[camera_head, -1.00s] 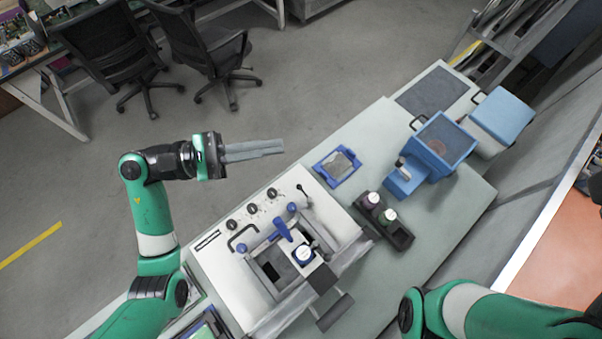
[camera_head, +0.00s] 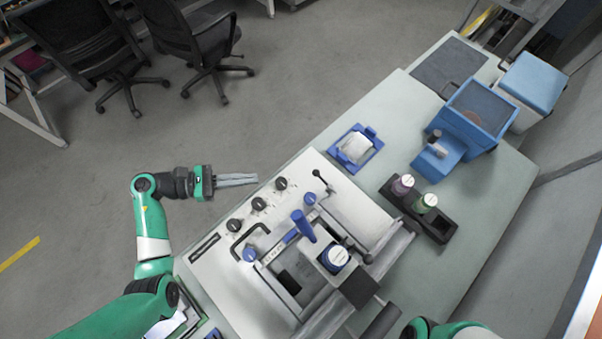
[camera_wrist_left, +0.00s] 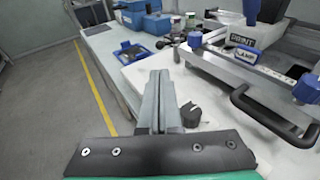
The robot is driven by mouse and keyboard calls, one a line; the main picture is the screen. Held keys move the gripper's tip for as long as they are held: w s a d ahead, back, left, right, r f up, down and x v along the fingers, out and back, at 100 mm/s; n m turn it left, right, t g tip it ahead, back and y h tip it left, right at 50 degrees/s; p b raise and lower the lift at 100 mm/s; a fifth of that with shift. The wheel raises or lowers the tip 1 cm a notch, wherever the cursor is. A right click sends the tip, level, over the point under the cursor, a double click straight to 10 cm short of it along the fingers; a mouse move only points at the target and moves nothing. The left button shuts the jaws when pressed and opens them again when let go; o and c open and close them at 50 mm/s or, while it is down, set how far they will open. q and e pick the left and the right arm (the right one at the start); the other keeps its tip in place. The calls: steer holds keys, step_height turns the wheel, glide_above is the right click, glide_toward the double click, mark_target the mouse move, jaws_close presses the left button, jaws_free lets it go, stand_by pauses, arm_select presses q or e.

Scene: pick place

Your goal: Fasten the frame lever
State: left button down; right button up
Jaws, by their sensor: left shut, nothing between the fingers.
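The printing machine (camera_head: 222,255) has a white top with black knobs and a black bar handle. A blue lever (camera_head: 303,226) stands up from its frame, with a blue knob (camera_head: 250,253) to its left and another blue knob (camera_head: 310,199) to its right. I cannot tell which is the frame lever. In the left wrist view, a labelled blue part (camera_wrist_left: 243,55) and a blue knob (camera_wrist_left: 305,88) sit to the right of my fingers. My left gripper (camera_head: 256,179) is shut and empty, beyond the machine's far left edge, touching nothing. My right gripper is out of view.
A blue tray with a white piece (camera_head: 356,148), a black holder with two bottles (camera_head: 440,236) and a blue bin (camera_head: 482,106) stand on the table to the right. Office chairs (camera_head: 195,42) stand on the floor behind. The floor around my left gripper is clear.

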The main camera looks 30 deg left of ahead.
arm_select(q)
steer(key=b, duration=0.2)
glide_toward(325, 181)
steer(key=w, duration=0.3)
steer(key=w+d+f, duration=0.1)
steer(key=shift+w+d, duration=0.1)
steer(key=shift+w, duration=0.15)
steer(key=shift+p, duration=0.3)
